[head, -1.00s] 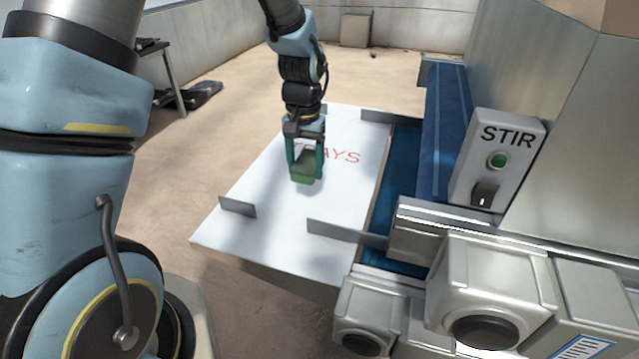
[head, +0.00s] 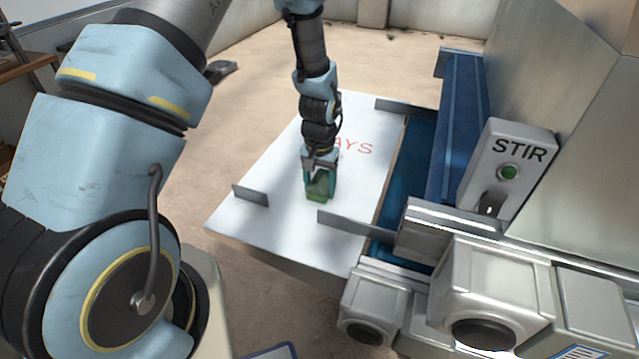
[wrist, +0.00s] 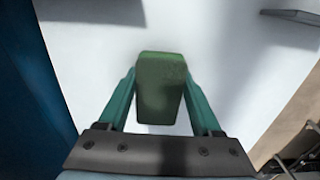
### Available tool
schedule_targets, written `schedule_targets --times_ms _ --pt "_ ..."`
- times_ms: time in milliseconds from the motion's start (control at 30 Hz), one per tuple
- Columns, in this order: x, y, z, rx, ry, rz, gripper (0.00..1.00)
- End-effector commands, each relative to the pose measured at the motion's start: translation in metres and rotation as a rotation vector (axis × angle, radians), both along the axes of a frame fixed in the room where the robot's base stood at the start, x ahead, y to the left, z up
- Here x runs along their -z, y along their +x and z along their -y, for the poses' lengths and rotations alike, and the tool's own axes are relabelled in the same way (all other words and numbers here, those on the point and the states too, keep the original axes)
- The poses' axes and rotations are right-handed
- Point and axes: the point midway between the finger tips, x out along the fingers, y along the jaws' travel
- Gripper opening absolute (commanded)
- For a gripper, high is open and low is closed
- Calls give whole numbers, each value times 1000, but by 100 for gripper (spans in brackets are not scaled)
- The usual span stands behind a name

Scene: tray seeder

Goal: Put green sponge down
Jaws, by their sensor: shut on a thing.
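The green sponge (head: 320,187) is between the fingers of my gripper (head: 320,182), over the white table marked with red letters (head: 280,180). In the wrist view the sponge (wrist: 161,90) sits between the two teal fingertips of my gripper (wrist: 160,92), which is shut on it. The sponge is low over the front part of the table. I cannot tell whether its underside touches the surface. My arm hides part of the red lettering.
Grey upright guide plates stand on the table, at its left edge (head: 250,195) and to the right of the sponge (head: 352,221). A blue belt (head: 410,165) runs along the right, beside the STIR switch box (head: 512,165). White surface around the sponge is clear.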

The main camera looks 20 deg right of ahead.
Motion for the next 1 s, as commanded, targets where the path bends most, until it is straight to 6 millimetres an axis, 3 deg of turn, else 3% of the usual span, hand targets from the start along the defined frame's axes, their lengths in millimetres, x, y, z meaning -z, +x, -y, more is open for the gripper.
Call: schedule_targets --times_ms 267,300,533,800,1000 --pt "3 0 0 0 0 0 6" --pt "4 0 0 0 0 0 67" --pt "3 0 0 0 0 0 93" --pt "2 0 0 0 0 0 96" --pt "-10 1 1 0 -2 2 96"
